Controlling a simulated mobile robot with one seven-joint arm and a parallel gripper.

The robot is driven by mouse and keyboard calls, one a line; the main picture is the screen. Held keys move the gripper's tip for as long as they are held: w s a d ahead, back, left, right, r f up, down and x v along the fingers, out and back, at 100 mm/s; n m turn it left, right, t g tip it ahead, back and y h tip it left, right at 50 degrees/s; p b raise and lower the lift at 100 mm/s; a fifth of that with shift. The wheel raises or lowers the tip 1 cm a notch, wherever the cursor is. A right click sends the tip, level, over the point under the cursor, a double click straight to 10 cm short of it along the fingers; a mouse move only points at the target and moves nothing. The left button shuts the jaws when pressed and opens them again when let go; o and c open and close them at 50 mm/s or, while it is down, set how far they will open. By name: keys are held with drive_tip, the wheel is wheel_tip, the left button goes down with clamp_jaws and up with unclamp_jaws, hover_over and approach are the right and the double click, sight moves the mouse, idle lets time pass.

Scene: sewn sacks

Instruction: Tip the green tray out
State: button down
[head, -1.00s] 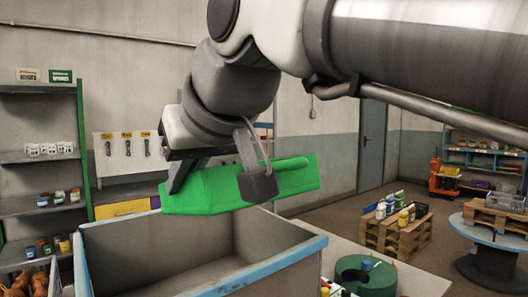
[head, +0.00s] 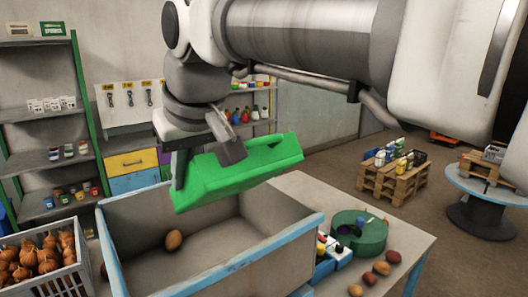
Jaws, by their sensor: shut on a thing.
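The green tray (head: 245,178) hangs in the air in the head view, tilted with its left end lower than its right. My gripper (head: 205,160) is shut on the tray's upper edge. The tray is above the large grey bin with a blue rim (head: 220,278), over its back right part and apart from it. One brown, potato-like item (head: 174,240) lies on the bin's floor at the back left. The inside of the tray is turned away, so I cannot tell what it holds.
A grey crate of onions (head: 48,284) stands left of the bin. Right of it, the table (head: 408,245) holds a green ring-shaped holder (head: 358,232), small bottles (head: 325,243) and several loose reddish-brown items (head: 380,268). Shelves stand behind; a pallet (head: 394,178) is on the floor.

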drive_tip(key=shift+w+a+r+g+h+p, duration=0.6)
drive_tip(key=shift+w+r+g+p, duration=0.15)
drive_tip(key=shift+p, duration=1.7)
drive_tip(key=shift+w+a+f, duration=0.2)
drive_tip(key=shift+w+a+r+g+h, duration=0.25)
drive_tip(key=shift+w+g+h, duration=0.1)
drive_tip(key=shift+g+h, duration=0.1)
drive_tip(key=shift+r, duration=0.1)
